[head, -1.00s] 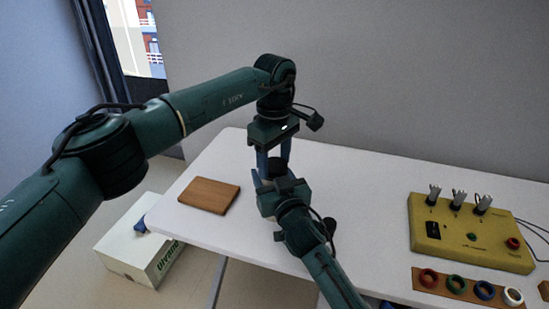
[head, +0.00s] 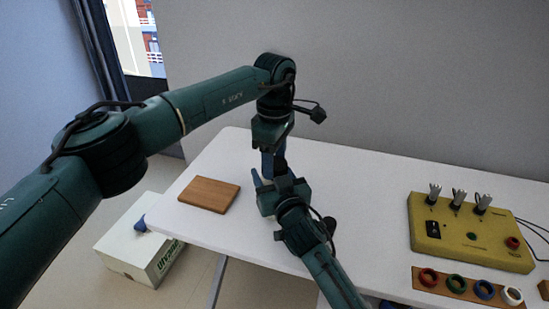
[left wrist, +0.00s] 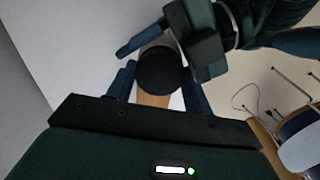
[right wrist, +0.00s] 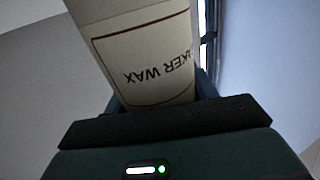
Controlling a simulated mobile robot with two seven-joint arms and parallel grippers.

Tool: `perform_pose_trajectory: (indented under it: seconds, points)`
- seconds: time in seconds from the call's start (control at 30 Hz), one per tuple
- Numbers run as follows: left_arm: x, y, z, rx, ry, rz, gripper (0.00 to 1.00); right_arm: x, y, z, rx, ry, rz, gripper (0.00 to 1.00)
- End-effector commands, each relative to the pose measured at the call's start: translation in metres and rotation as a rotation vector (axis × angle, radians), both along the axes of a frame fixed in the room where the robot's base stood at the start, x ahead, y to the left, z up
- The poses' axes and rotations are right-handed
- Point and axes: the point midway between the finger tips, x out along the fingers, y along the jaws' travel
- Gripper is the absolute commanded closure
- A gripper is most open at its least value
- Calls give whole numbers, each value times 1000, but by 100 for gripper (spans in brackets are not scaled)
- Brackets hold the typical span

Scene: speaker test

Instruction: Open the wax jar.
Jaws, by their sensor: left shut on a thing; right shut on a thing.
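The wax jar (right wrist: 140,55) fills the upper part of the right wrist view. It is cream with a dark-framed label reading "...AKER WAX", upside down in that view. My right gripper (head: 272,181) comes up from below and is shut on the jar body. The jar's round black lid (left wrist: 160,70) shows in the left wrist view between the blue fingers of my left gripper (head: 272,165), which reaches down from above and is shut on it. In the head view the grippers mostly hide the jar. Whether the lid still touches the body is hidden.
A brown wooden board (head: 209,194) lies on the white table (head: 365,190), left of the grippers. A yellow device (head: 470,235) and a strip with coloured rings (head: 465,285) are at the right. A white box (head: 140,245) stands on the floor. The table's middle is clear.

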Motion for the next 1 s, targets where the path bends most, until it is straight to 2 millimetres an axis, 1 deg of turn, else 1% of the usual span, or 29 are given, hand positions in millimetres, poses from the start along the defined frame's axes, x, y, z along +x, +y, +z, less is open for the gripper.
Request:
perform_pose_trajectory:
  seconds: [0.03,0.2,0.3,0.57,0.67,0.9,1.0]
  points:
    - [0,0,0,0,0,-1,47,0,0,-1,0,1,0,100]
    - [0,0,0,0,0,-2,33,0,0,-1,0,1,0,100]
    - [0,0,0,0,0,-2,27,0,0,-1,0,1,0,100]
    - [0,0,2,0,-1,-3,27,0,0,-1,0,1,0,100]
    - [1,0,11,-1,-2,-3,27,0,0,-1,0,1,0,100]
    - [0,0,41,1,-1,-3,27,0,0,-1,0,1,0,100]
    - [0,-1,47,0,-1,-14,30,0,0,-1,0,1,0,100]
